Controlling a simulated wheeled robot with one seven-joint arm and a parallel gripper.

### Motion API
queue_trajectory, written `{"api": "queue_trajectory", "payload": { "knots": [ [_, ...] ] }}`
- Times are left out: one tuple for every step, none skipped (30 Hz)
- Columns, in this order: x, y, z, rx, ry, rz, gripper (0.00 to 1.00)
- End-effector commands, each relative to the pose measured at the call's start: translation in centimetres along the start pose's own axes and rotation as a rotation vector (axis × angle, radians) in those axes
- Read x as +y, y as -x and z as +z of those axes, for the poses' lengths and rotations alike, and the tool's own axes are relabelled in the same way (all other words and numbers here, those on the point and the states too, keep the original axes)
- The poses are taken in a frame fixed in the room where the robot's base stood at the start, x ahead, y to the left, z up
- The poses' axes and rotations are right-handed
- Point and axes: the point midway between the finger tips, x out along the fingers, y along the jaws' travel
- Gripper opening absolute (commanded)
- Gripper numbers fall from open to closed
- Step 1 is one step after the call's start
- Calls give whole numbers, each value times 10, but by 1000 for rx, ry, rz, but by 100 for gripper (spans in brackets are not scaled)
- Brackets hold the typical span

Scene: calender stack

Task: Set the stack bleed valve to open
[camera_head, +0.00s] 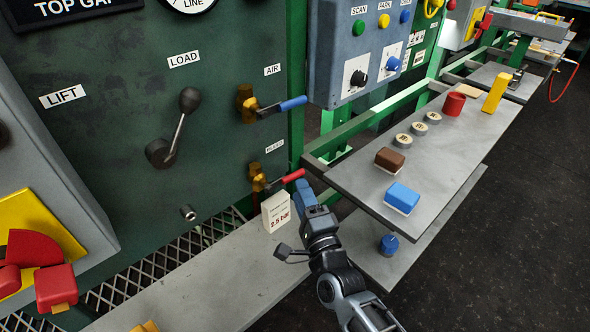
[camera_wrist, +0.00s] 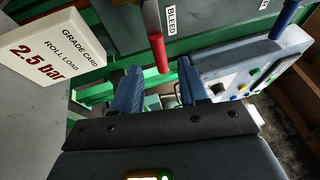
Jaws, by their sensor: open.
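The stack bleed valve is on the green panel under a BLEED label (camera_head: 274,146), with a brass body (camera_head: 257,178) and a red lever handle (camera_head: 288,178). The handle sticks out to the right in the head view, tilted slightly up. My gripper (camera_head: 301,187) is at the handle's free end, with its fingers spread. In the wrist view, the red handle (camera_wrist: 160,52) points down between the two blue fingertips of my gripper (camera_wrist: 159,66), with a visible gap on each side. Contact is not visible. The BLEED label also shows there (camera_wrist: 171,19).
A card reading 2.5 bar (camera_head: 276,211) stands on the grey ledge (camera_head: 215,280), close to my gripper. The AIR valve's blue handle (camera_head: 292,103) is above. A grey shelf (camera_head: 440,150) with several items is to the right, its near corner close to my arm.

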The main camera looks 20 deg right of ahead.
Motion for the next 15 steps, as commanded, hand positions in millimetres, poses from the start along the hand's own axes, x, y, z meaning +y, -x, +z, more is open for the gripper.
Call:
{"api": "queue_trajectory", "payload": {
  "knots": [
    [0,-4,1,1,-7,-2,43],
    [0,-6,1,2,-9,-2,43],
    [0,-10,1,2,-11,-2,43],
    [0,-13,1,2,-11,-3,43],
    [0,-17,1,2,-10,-4,43],
    [0,-23,1,2,-9,-3,43],
    [0,-28,1,2,-9,-3,43],
    [0,-32,1,2,-10,-3,43],
    [0,-39,1,2,-8,-4,43],
    [0,-44,1,3,-9,-4,43],
    [0,-48,1,3,-8,-3,43],
    [0,-54,1,2,-8,-3,43],
    [0,-58,1,3,-8,-2,43],
    [0,-61,1,2,-8,-2,43],
    [0,-66,0,3,-7,-2,43]
  ]
}}
